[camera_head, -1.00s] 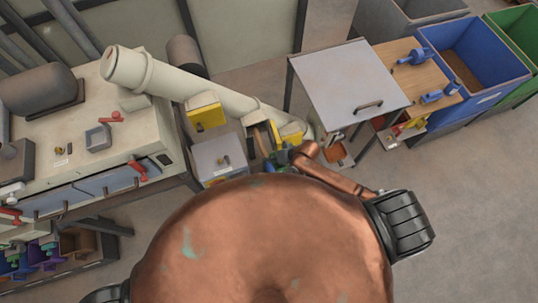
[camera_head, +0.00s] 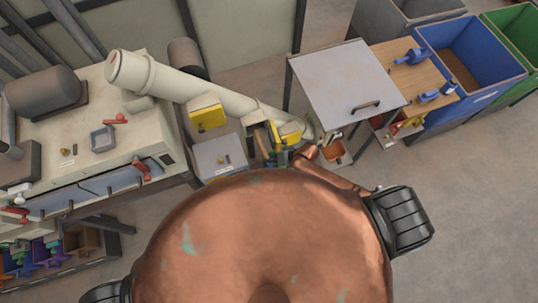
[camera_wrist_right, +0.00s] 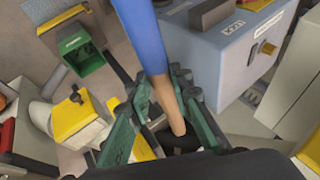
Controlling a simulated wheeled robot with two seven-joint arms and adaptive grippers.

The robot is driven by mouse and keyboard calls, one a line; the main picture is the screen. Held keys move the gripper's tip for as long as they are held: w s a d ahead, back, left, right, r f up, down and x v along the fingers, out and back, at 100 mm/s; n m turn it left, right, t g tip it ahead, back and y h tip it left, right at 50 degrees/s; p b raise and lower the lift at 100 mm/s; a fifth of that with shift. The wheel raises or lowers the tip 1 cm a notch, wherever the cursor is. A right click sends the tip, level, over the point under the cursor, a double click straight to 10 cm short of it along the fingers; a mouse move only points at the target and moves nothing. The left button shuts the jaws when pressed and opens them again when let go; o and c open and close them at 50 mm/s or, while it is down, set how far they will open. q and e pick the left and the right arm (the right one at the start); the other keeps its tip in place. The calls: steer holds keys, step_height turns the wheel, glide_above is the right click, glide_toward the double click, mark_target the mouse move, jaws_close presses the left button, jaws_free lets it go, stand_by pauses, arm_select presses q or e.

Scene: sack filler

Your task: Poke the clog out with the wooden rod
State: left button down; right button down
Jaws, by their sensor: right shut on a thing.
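The wooden rod (camera_wrist_right: 165,95) shows in the right wrist view, bare wood at its lower part and with a blue section (camera_wrist_right: 141,38) running up past the top edge. My right gripper (camera_wrist_right: 164,88), with dark green fingers, is shut on the wooden part. In the head view my right gripper (camera_head: 280,157) is small, beside the yellow box at the lower end of the cream pipe (camera_head: 185,87); my copper body partly hides this area. I see no clog. My left gripper is not in view.
A grey cabinet (camera_wrist_right: 225,62) stands close to the rod, with a yellow knob.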

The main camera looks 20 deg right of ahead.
mark_target(277, 180)
steer(key=s, duration=0.3)
steer(key=shift+s+p, duration=0.2)
steer(key=shift+p, duration=0.15)
steer(key=shift+s+d, duration=0.15)
steer(key=shift+s, duration=2.95)
